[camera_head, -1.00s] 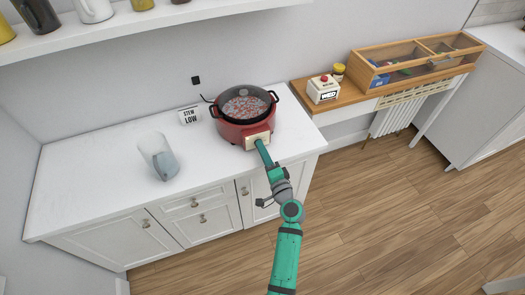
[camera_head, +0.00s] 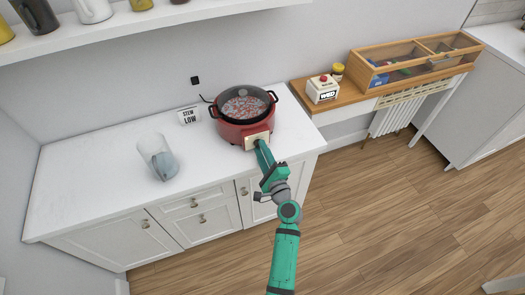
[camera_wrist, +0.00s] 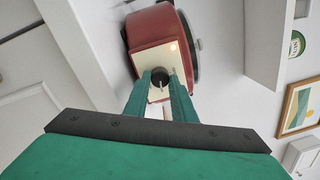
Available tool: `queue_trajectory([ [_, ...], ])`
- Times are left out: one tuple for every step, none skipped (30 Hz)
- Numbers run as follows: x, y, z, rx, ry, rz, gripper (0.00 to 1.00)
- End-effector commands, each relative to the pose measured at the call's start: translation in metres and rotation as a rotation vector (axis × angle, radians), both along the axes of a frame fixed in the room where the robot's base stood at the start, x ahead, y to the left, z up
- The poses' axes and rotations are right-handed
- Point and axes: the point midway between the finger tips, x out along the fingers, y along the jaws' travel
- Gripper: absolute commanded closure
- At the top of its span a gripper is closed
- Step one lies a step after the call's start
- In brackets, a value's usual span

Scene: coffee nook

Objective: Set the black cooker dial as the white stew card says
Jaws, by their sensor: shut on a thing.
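The red cooker (camera_head: 243,128) with its dark lid stands on the white counter, a pale panel (camera_head: 257,139) on its front. The black dial (camera_wrist: 159,77) shows on that panel in the wrist view, between my fingertips, with a light pointer line on it. My gripper (camera_head: 258,145) reaches the panel from the front and is shut on the dial; the wrist view shows its green fingers (camera_wrist: 160,88) on both sides of it. The panel's markings are too small to read. The white stew card (camera_head: 189,116) stands left of the cooker and reads "STEW LOW".
A clear pitcher (camera_head: 158,157) stands on the counter (camera_head: 90,181) to the left. On the wooden shelf (camera_head: 335,101) at right are a white box reading "WED" (camera_head: 322,89), a yellow-lidded jar (camera_head: 337,71) and a wooden case (camera_head: 414,58). The floor in front is clear.

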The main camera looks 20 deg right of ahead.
Motion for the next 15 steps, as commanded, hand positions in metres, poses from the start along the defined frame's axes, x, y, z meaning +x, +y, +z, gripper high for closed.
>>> queue_trajectory([
  [-0.0009,-0.0027,-0.0004,0.003,0.001,-0.006,0.99],
  [-0.0009,-0.0025,-0.0003,0.004,0.001,-0.006,0.99],
  [-0.0009,-0.0024,-0.0004,0.005,0.001,-0.006,0.99],
  [-0.0009,-0.0023,-0.0004,0.006,0.001,-0.006,0.99],
  [-0.0009,-0.0023,-0.0004,0.006,0.001,-0.006,0.99],
  [-0.0009,-0.0023,-0.0004,0.006,0.001,-0.006,0.99],
  [-0.001,-0.0023,-0.0004,0.006,0.001,-0.006,0.99],
  [-0.001,-0.0023,-0.0004,0.006,0.001,-0.006,0.99],
  [-0.001,-0.0024,-0.0005,0.005,0.001,-0.006,0.99],
  [-0.0011,-0.0024,-0.0004,0.005,0.001,-0.006,0.99],
  [-0.0011,-0.0024,-0.0004,0.005,0.001,-0.006,0.99],
  [-0.0011,-0.0025,-0.0004,0.005,0.001,-0.006,0.99],
  [-0.0012,-0.0025,-0.0004,0.005,0.001,-0.006,0.72],
  [-0.0012,-0.0025,-0.0004,0.005,0.001,-0.006,0.65],
  [-0.0012,-0.0025,-0.0004,0.005,0.001,-0.006,0.58],
])
